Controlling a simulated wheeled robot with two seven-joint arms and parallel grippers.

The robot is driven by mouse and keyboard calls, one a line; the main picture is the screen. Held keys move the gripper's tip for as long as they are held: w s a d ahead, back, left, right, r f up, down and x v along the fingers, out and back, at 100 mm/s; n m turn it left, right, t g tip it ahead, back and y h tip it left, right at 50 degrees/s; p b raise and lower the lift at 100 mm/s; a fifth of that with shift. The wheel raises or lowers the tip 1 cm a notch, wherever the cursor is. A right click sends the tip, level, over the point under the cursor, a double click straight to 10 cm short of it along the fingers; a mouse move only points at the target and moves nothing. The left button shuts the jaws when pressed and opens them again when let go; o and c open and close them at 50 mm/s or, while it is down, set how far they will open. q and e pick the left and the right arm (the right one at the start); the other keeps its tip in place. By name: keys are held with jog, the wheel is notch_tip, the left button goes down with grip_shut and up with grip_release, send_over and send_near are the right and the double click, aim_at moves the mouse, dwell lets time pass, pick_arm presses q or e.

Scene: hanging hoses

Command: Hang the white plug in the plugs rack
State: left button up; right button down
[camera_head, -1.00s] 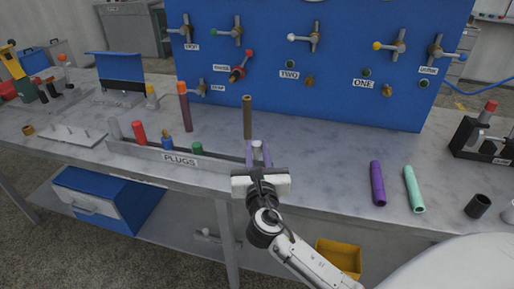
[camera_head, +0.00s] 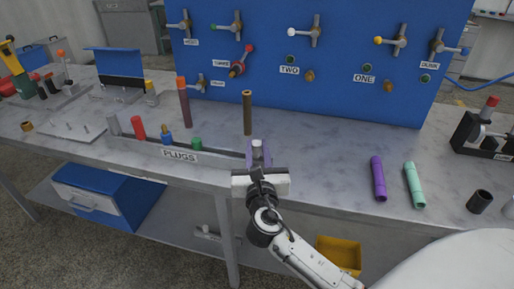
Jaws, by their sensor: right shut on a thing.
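The plugs rack (camera_head: 180,156) is a low grey bar with a "PLUGS" label at the table's front edge. In it stand a grey plug (camera_head: 113,125), a red plug (camera_head: 138,128), a blue plug (camera_head: 166,135) and a green plug (camera_head: 196,144). My right gripper (camera_head: 258,155) is at the rack's right end, pointing away from me. Its purple fingers are shut on the white plug (camera_head: 256,143), whose pale top shows between them. The plug's lower part is hidden, so I cannot tell whether it sits in the rack. My left gripper is not in view.
A brown rod (camera_head: 247,113) stands just behind my right gripper, with an orange-topped rod (camera_head: 184,102) farther left. Purple (camera_head: 378,179) and mint (camera_head: 414,185) tubes lie on the table to the right. A blue valve panel (camera_head: 330,70) closes off the back.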

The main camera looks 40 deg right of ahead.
jog(key=shift+f+b, duration=0.65)
jog(key=shift+f, duration=0.5)
jog(key=c, duration=1.5)
grip_release()
jog(key=shift+o, duration=0.2)
jog(key=v, duration=1)
jog(key=shift+s, duration=0.2)
